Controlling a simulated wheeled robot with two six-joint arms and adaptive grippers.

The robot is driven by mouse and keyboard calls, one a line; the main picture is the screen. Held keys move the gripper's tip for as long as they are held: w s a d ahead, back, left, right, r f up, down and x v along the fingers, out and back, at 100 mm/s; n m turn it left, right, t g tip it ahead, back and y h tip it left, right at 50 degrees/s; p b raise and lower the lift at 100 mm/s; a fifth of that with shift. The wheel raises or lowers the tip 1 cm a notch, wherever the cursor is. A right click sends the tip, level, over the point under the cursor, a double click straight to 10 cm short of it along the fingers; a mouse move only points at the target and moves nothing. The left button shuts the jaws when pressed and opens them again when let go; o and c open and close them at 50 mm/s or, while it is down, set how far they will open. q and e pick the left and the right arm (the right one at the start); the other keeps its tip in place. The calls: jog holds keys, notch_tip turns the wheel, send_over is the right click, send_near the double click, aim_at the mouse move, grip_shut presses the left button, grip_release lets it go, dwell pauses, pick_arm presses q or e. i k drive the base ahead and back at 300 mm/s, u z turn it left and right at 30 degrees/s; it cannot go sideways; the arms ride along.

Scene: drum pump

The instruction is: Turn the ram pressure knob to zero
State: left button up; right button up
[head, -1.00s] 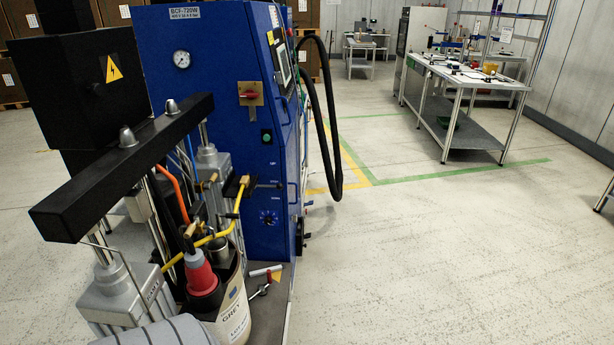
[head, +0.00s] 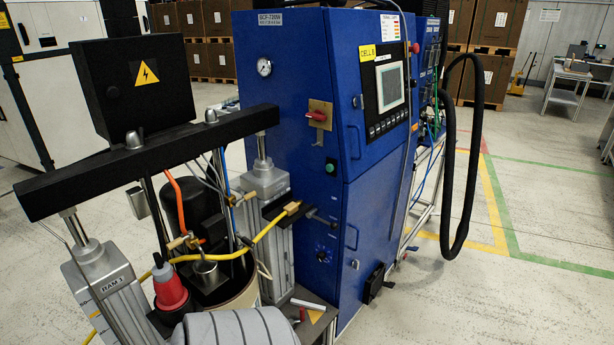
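The round dark knob (head: 323,255) sits low on the front face of the blue cabinet (head: 300,190). It appears to be the ram pressure knob, but its pointer and scale are too small to read. A dark lever (head: 322,217) sticks out above it. A round white gauge (head: 264,67) is near the cabinet's top left, with its reading unclear. Neither of my grippers is in view.
The ram frame with its black crossbeam (head: 150,155), grey cylinders and yellow hose (head: 235,254) stands left of the knob. A ribbed grey object (head: 235,328) is at the bottom edge. A black hose loop (head: 474,150) hangs at right.

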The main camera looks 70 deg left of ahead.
aim_at(320, 256)
jog(key=u, duration=0.8)
jog(key=i, duration=0.8)
jog(key=u, duration=1)
